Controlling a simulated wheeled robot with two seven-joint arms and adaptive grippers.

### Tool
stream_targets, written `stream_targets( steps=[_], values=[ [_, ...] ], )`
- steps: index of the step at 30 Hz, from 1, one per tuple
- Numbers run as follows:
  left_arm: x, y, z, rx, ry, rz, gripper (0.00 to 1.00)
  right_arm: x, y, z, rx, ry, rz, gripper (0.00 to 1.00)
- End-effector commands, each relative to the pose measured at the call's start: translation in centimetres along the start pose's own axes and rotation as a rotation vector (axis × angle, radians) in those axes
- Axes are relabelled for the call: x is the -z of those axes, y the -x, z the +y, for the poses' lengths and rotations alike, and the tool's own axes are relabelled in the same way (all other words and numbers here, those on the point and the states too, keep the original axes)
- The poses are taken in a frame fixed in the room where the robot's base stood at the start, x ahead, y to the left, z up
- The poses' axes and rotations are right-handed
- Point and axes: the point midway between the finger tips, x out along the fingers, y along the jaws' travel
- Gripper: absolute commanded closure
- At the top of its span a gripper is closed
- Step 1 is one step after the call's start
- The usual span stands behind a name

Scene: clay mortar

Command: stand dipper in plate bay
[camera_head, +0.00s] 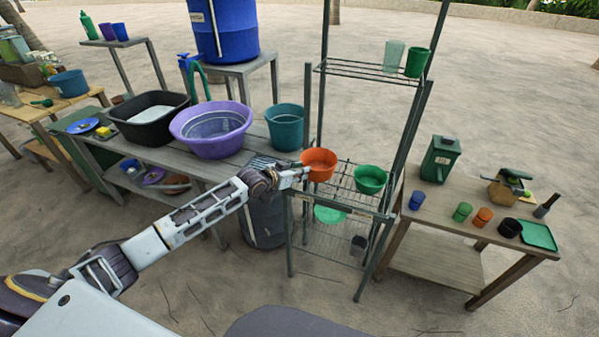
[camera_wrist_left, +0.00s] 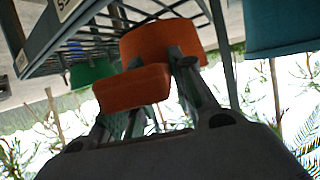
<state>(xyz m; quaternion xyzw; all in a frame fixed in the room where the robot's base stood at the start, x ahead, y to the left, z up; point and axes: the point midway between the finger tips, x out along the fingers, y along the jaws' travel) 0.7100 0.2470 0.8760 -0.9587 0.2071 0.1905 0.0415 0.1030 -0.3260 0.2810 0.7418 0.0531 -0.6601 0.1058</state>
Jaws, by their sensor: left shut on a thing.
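An orange dipper (camera_head: 319,163) is at the left side of the wire rack's middle shelf (camera_head: 345,192). My left gripper (camera_head: 303,175) reaches it from the left and is shut on it. In the left wrist view, the orange dipper (camera_wrist_left: 158,42) shows as a round cup with a broad orange handle (camera_wrist_left: 130,88) between the fingers. The wire shelf (camera_wrist_left: 110,35) is close beside the cup; I cannot tell whether they touch. I cannot tell which part of the rack is the plate bay. My right gripper is not in view.
A green bowl (camera_head: 370,179) sits right of the dipper on the same shelf. A teal bucket (camera_head: 285,126) and purple basin (camera_head: 211,128) stand on the left bench. Rack posts (camera_head: 307,110) rise close to my gripper. A table with cups (camera_head: 470,225) stands right.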

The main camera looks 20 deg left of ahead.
Motion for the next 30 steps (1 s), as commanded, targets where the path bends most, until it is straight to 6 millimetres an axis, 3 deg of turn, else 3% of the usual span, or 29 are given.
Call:
stream_targets(
  steps=[6, 7, 12, 30],
  values=[
    [-0.18, -0.09, -0.01, 0.0, 0.0, 0.001, 1.0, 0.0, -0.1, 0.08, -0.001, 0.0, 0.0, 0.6],
    [-0.26, -0.1, 0.0, 0.0, 0.0, -0.001, 0.74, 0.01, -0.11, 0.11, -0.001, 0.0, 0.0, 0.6],
    [-0.22, -0.08, 0.0, 0.0, 0.0, 0.0, 0.54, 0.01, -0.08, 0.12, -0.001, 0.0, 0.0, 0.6],
    [-0.1, 0.75, -0.01, 0.0, 0.001, -0.002, 0.54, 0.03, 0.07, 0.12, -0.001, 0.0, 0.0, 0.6]
  ],
)
